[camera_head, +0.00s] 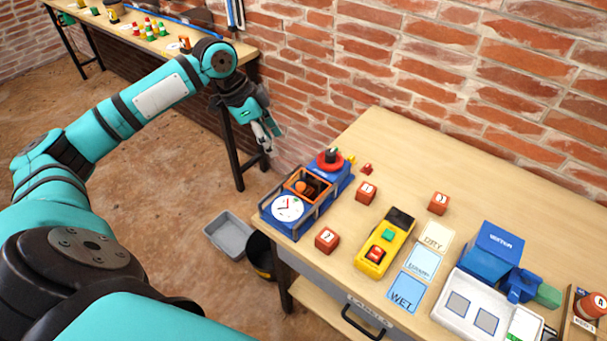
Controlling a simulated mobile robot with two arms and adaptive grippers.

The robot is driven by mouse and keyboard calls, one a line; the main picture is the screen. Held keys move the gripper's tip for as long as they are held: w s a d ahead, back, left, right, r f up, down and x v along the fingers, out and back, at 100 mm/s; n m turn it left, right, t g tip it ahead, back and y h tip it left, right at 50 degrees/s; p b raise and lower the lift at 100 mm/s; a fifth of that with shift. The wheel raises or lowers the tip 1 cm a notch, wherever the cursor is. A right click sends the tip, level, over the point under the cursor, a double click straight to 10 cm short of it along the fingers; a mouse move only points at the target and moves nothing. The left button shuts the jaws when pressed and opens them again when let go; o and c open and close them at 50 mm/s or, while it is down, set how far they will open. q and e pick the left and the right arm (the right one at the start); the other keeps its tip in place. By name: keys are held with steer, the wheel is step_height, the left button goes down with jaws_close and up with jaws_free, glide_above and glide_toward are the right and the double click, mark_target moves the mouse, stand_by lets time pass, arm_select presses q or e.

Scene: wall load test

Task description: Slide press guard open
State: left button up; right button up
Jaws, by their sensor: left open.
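A blue press (343,182) stands at the left end of the wooden table. My left gripper (268,137) is open and empty, pointing down beyond the table's left edge, apart from the press. My right gripper is not in view.
Several red blocks, including one beside the press (327,239), and a yellow meter (384,243) are nearby. Labelled cards (420,264) and a white tray (464,327) lie to the right. A grey bin (229,236) is on the floor. A brick wall (450,60) bounds the back.

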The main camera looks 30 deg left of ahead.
arm_select(q)
glide_toward(300, 185)
steer(key=p+x, duration=0.2)
steer(key=x, duration=0.6)
steer(key=shift+f, duration=0.35)
steer(key=c, duration=0.9)
jaws_close()
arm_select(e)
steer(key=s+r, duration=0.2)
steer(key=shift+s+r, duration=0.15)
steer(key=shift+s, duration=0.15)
